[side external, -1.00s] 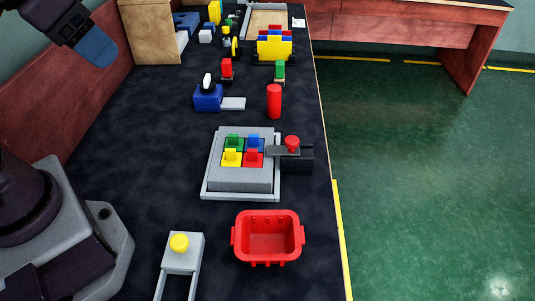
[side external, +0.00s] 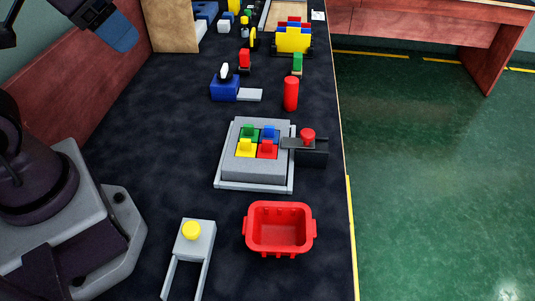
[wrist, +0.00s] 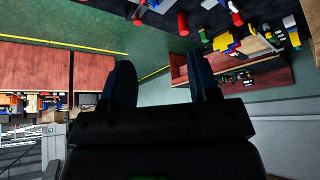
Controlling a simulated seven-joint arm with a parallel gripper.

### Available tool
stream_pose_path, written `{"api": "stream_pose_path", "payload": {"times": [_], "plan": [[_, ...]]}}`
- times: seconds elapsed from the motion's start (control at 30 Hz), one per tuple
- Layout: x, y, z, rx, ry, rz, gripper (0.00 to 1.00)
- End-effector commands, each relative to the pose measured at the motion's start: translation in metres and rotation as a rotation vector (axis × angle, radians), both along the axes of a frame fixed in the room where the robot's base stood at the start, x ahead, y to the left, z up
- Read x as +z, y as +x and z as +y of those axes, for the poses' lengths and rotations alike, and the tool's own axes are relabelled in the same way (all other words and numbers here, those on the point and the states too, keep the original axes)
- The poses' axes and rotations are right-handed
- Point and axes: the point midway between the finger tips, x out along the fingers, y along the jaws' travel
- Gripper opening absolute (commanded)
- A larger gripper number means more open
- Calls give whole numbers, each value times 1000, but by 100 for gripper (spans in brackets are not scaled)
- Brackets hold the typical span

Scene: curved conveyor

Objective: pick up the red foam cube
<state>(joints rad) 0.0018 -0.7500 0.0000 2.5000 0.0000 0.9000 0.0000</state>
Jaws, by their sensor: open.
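A red block with a raised tab (side external: 267,150) sits at the front right of four coloured blocks in a grey raised tray (side external: 240,169). It is the likeliest red foam cube, though I cannot tell its material. Green, blue and yellow blocks sit beside it. My gripper (side external: 122,38) is high at the upper left in the side view, far from the tray and apart from everything. In the wrist view my gripper (wrist: 163,82) shows two dark fingers spread wide with nothing between them. The block cannot be made out for certain there.
A red basket (side external: 280,251) stands in front of the tray. A black box with a red knob (side external: 308,150) adjoins the tray's right side. A red cylinder (side external: 291,94) and a blue block device (side external: 225,90) stand behind. Dark tabletop is clear left of the tray.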

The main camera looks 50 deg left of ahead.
Motion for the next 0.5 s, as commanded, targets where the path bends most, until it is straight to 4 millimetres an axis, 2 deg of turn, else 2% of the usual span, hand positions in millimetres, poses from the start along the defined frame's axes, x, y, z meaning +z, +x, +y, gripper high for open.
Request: {"api": "stream_pose_path", "payload": {"times": [0.07,0.27,0.5], "plan": [[-2,1,-5,-27,0,12,55],[-40,11,-36,-193,41,210,55],[-98,26,-66,-513,321,492,55]]}}
